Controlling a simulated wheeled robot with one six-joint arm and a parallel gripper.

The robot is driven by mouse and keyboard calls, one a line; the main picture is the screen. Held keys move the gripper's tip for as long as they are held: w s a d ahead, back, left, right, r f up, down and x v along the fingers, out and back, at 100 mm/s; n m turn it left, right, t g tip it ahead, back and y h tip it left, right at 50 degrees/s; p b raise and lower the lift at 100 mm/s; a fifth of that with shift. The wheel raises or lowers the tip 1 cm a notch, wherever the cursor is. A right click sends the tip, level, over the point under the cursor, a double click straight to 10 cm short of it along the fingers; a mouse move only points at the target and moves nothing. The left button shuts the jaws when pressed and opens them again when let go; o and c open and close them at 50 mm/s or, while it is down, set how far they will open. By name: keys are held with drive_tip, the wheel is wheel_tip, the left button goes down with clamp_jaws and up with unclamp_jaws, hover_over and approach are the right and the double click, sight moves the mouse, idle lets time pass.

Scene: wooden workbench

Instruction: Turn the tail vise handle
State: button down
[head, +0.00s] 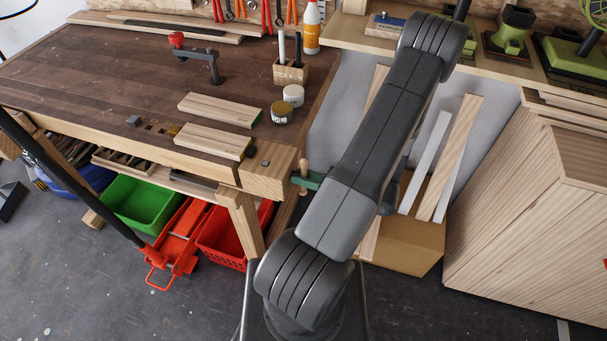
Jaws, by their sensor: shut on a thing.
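The workbench (80,75) has its tail vise at the near right corner, where a pale wooden end block (268,172) shows. Right of this block is a tail vise handle (304,168), a slim upright wooden bar, next to a green metal part (314,180). My arm crosses the picture just right of the handle and covers the far end of the green part. My gripper cannot be seen; the arm hides that region. Contact between gripper and handle cannot be told.
Two wooden boards (220,108) lie on the bench near jars (282,112) and a pen block (291,73). Red (235,238) and green bins (143,205) stand below. Planks in a cardboard box (415,255) and a wooden cabinet (510,215) are right of my arm.

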drive_tip(key=m+p, duration=0.2)
drive_tip(key=m, duration=0.5)
drive_tip(key=m+p, duration=0.2)
drive_tip(key=m, duration=0.4)
drive_tip(key=shift+m, duration=0.4)
drive_tip(key=m+p, duration=0.2)
drive_tip(key=m, duration=0.5)
drive_tip(key=shift+d+f, duration=0.1)
drive_tip(key=m+p, duration=0.1)
drive_tip(key=m, duration=0.5)
drive_tip(key=shift+f+m, duration=0.1)
drive_tip(key=shift+m, duration=0.3)
drive_tip(key=c, duration=1.2)
unclamp_jaws()
